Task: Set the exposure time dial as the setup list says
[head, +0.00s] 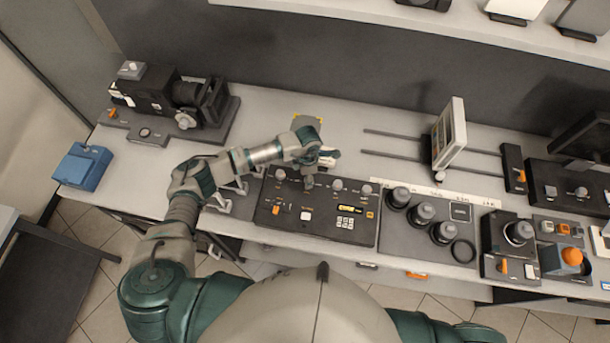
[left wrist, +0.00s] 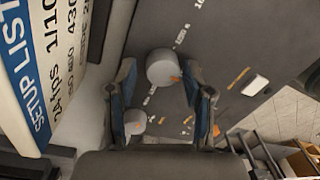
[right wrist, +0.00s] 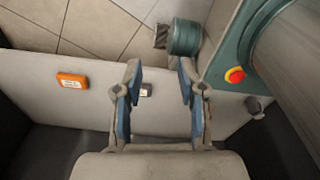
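The control panel (head: 262,216) is a dark box on the bench with a row of light grey dials, among them one at the left end (head: 280,173) and one further right (head: 337,184). My left gripper (head: 308,182) points down over this row. In the left wrist view a round grey dial (left wrist: 163,68) shows between the open fingers, with gaps on both sides. A second dial (left wrist: 135,122) is near the left finger. The labels are too small to tell which is exposure time. The setup list (left wrist: 40,60) stands close by, partly cut off. My right gripper (right wrist: 160,75) is open and empty.
A black projector-like device (head: 150,95) and a blue box (head: 83,165) stand at the left. A plate with several round dark knobs (head: 421,213) lies right of the panel. A white upright board (head: 450,135) stands on two rails behind it.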

